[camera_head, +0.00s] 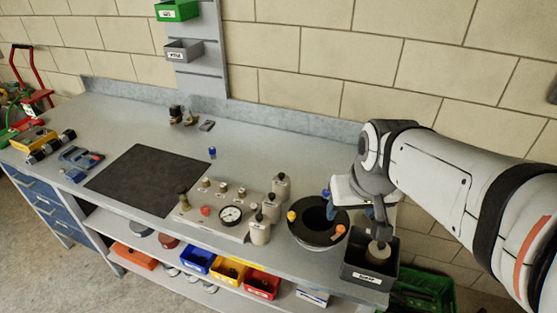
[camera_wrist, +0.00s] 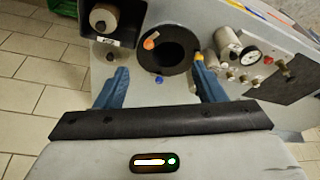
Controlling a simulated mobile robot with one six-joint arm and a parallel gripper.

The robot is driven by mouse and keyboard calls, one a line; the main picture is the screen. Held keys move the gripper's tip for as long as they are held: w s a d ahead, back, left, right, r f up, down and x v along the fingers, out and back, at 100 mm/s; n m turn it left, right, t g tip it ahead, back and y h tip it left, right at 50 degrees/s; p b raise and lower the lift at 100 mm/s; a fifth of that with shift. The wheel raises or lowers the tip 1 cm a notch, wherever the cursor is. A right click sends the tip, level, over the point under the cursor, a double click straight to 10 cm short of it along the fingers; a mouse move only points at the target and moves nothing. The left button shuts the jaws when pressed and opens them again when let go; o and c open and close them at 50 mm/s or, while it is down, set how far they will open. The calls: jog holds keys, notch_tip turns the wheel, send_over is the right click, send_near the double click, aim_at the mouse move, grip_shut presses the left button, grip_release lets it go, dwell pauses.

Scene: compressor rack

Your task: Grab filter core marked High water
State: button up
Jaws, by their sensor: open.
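Several pale filter cores with dark knobs stand beside the gauge panel, including a rear core (camera_head: 282,187), a middle core (camera_head: 271,207) and a front core (camera_head: 259,229). They also show at the right in the wrist view (camera_wrist: 228,42). Another core (camera_head: 378,252) sits in a dark bin (camera_head: 366,277) at the bench's front right; it also shows in the wrist view (camera_wrist: 104,18). The core labels are too small to read, so I cannot tell which is High water. My gripper (camera_wrist: 160,88) is open and empty, its blue fingers apart near the round black housing.
The open black housing (camera_head: 318,222) has yellow, orange and blue clamps around its rim. A panel with a gauge (camera_head: 231,215) stands left of the cores. A dark mat (camera_head: 148,179) lies on the bench. Coloured bins (camera_head: 229,270) fill the shelf below. The bench's back middle is mostly clear.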

jog(key=o, duration=0.3)
jog(key=w+a+f+b, duration=0.1)
jog(key=w+a+f, duration=0.1)
jog(key=w, duration=0.6)
jog(key=w+a+f+n+b, duration=0.1)
jog(key=w+a+f, duration=0.2)
jog(key=w, duration=0.5)
jog(key=shift+f, duration=0.3)
jog(key=n+b, duration=0.1)
jog(key=b, duration=0.1)
send_near(282, 179)
jog(key=shift+t+y, duration=0.3)
jog(key=shift+y, duration=0.1)
jog(key=x, duration=0.3)
jog(key=d+x, duration=0.1)
jog(key=x, duration=0.1)
jog(key=shift+s+f, duration=0.15)
jog(key=shift+f, duration=0.1)
jog(key=shift+p+x, duration=1)
jog(key=shift+x, duration=2.95)
jog(key=shift+a, duration=0.1)
jog(key=shift+c, duration=0.2)
jog(key=shift+r, duration=0.1)
jog(key=c, duration=1.2)
